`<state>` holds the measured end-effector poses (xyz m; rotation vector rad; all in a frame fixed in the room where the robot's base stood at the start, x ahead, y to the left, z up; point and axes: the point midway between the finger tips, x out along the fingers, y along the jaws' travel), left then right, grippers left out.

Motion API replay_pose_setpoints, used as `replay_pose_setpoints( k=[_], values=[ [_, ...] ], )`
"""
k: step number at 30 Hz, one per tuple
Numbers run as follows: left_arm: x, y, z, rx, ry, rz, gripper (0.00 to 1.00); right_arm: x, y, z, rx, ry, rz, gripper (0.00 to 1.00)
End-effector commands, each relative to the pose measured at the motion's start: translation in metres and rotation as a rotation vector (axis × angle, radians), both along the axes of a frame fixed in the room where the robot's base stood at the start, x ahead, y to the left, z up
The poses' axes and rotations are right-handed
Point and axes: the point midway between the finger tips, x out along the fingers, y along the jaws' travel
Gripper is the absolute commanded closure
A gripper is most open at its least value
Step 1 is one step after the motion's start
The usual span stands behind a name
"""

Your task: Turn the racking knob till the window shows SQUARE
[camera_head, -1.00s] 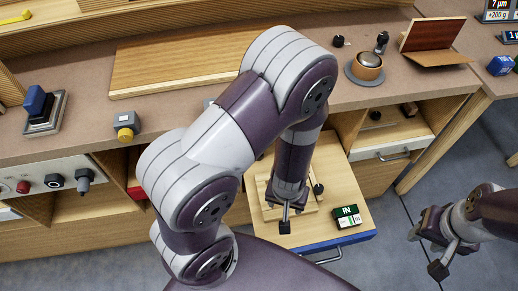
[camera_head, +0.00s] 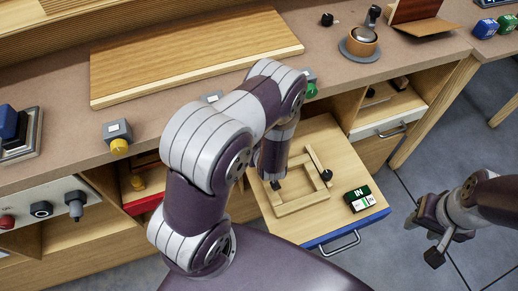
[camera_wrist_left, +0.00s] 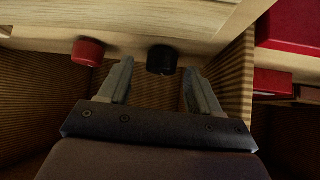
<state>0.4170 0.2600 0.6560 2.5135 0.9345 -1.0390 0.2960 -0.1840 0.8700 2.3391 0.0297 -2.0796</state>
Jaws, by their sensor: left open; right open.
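A wooden frame (camera_head: 303,200) lies on the pulled-out drawer board, with a dark knob (camera_head: 326,175) at its right side. I cannot tell whether this is the racking knob. A small dark, green and white box (camera_head: 360,199) reading IN lies to its right; I read no SQUARE anywhere. My left arm reaches over the frame and its gripper is mostly hidden in the head view. In the left wrist view my left gripper (camera_wrist_left: 156,72) is open, a black knob (camera_wrist_left: 162,59) beyond and between its fingertips and a red knob (camera_wrist_left: 88,52) to the left. My right gripper (camera_head: 426,240) is open and empty over the floor.
A wooden board (camera_head: 190,60) lies on the worktop (camera_head: 60,95). A grey box with a yellow knob (camera_head: 118,138) is at the worktop's front edge. A round copper-coloured pot (camera_head: 360,43) stands further right. A control panel (camera_head: 25,220) is at left.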

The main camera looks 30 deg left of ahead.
Motion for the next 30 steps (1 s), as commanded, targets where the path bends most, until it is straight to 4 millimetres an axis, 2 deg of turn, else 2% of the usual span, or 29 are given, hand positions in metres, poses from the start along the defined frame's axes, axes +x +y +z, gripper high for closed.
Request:
replay_pose_setpoints(
  k=[4, 12, 17, 18, 22, 30],
  values=[
    [0.005, 0.004, -0.007, -0.001, 0.001, 0.001, 0.36, 0.000, 0.000, -0.002, 0.000, 0.000, 0.000, 0.57],
    [0.005, 0.005, -0.007, -0.001, 0.002, 0.000, 0.36, 0.000, 0.000, -0.002, 0.000, 0.000, 0.000, 0.57],
    [0.005, 0.005, -0.007, -0.001, 0.002, 0.000, 0.89, 0.000, 0.000, -0.002, 0.000, 0.000, 0.000, 0.57],
    [0.005, 0.005, -0.007, -0.001, 0.002, 0.000, 0.93, 0.000, 0.000, -0.002, 0.000, 0.000, 0.000, 0.57],
    [0.006, 0.005, -0.006, 0.000, 0.001, 0.019, 0.93, 0.000, 0.000, 0.000, 0.000, 0.000, 0.000, 0.57],
    [0.008, 0.003, -0.006, 0.000, 0.001, 0.227, 0.93, 0.000, 0.000, 0.010, 0.000, 0.000, 0.000, 0.57]
  ],
)
